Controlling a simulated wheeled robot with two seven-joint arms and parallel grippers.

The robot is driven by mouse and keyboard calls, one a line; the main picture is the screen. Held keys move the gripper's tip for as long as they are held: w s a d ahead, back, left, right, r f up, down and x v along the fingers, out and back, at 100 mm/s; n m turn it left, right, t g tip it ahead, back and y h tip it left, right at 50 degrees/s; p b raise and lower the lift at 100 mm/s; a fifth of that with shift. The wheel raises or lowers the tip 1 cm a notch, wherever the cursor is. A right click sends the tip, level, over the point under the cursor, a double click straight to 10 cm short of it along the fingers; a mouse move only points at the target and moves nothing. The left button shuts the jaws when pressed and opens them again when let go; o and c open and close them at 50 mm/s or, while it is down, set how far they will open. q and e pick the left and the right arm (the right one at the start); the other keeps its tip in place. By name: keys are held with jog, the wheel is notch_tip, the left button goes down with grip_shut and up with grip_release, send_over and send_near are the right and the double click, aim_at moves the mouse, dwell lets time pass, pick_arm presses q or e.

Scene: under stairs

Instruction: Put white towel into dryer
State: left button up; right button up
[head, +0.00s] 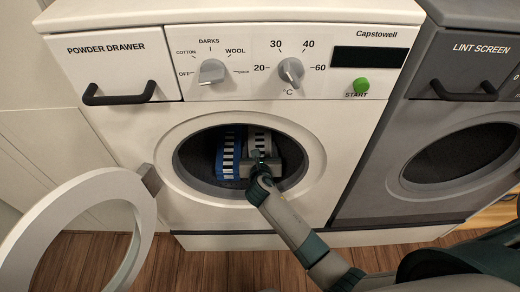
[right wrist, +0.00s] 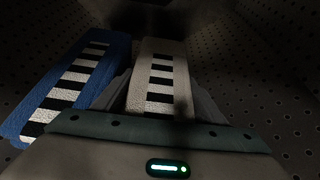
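The white towel (right wrist: 147,75), with a black-and-white checked stripe, lies inside the drum of the white washer (head: 132,133). In the head view the towel (head: 259,140) shows partly, behind my right gripper (head: 263,161). The right gripper is inside the drum, with one finger along each side of the towel. I cannot tell whether the fingers press on it. The dryer is the grey machine (head: 370,185) on the right, labelled "LINT SCREEN". My left gripper is in neither view.
A blue towel (right wrist: 45,98) with a similar stripe lies in the drum just left of the white one. The washer's round door (head: 35,222) stands open at the left. The wooden floor (head: 205,265) in front of the washer is clear.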

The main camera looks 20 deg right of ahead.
aim_at(260, 146)
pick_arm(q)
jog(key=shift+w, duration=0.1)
pick_arm(e)
jog(key=shift+r, duration=0.15)
